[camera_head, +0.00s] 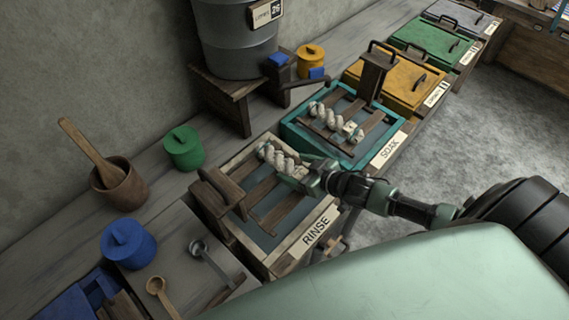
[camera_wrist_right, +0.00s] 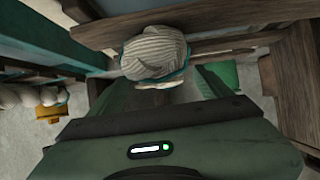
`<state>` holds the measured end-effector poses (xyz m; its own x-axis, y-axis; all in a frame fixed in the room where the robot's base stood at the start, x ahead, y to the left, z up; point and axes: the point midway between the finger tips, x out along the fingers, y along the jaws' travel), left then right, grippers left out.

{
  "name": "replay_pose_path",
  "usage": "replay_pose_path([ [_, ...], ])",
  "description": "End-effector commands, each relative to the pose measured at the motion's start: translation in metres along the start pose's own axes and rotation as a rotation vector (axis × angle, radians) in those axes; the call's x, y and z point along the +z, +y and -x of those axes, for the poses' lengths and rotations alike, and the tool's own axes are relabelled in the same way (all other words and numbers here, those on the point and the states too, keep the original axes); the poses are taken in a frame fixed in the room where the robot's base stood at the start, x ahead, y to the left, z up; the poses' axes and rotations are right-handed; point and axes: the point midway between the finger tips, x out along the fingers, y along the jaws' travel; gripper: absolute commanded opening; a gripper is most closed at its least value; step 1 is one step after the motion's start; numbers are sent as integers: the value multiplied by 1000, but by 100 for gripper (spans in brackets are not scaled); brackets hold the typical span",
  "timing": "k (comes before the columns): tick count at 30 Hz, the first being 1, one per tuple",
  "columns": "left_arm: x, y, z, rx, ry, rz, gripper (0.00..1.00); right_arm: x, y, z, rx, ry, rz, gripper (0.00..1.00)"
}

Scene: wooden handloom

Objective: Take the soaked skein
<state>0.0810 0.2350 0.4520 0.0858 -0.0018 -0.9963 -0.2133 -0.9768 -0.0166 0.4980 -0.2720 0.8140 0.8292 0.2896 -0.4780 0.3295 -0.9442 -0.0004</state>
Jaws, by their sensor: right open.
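One twisted off-white skein (camera_head: 337,124) lies on the wooden rack over the teal SOAK basin (camera_head: 290,126). Another off-white skein (camera_head: 278,157) lies on the rack at the far side of the RINSE basin (camera_head: 262,264). My right gripper (camera_head: 303,176) is open at the near right end of the skein over the RINSE basin, low over the rack. In the right wrist view a pale ribbed skein end (camera_wrist_right: 153,52) with a teal band is close in front of the gripper; whether it sits between the fingers is unclear. My left gripper is out of view.
Yellow (camera_head: 399,83) and green (camera_head: 432,44) lidded basins stand beyond SOAK. A grey bucket (camera_head: 238,38) on a wooden stand, a green jar (camera_head: 184,148), a blue jar (camera_head: 128,243) and a mortar (camera_head: 120,186) are to the left. Upright wooden handles rise from both racks.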

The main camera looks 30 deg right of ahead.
Motion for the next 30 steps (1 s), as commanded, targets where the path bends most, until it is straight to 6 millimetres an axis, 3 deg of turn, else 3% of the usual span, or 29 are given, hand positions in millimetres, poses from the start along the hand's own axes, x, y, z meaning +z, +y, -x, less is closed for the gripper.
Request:
replay_pose_path([
  [4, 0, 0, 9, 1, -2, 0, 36, -9, -3, -23, 1, 3, -1, 79],
  [8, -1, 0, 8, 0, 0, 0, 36, -5, -3, -39, 0, 1, -2, 79],
  [17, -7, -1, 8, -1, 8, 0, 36, -4, -3, -43, 0, 0, -1, 79],
  [25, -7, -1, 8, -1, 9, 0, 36, -4, -3, -43, 0, 0, -1, 6],
  [30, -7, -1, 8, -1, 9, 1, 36, -5, -3, -43, -1, 1, -1, 6],
])
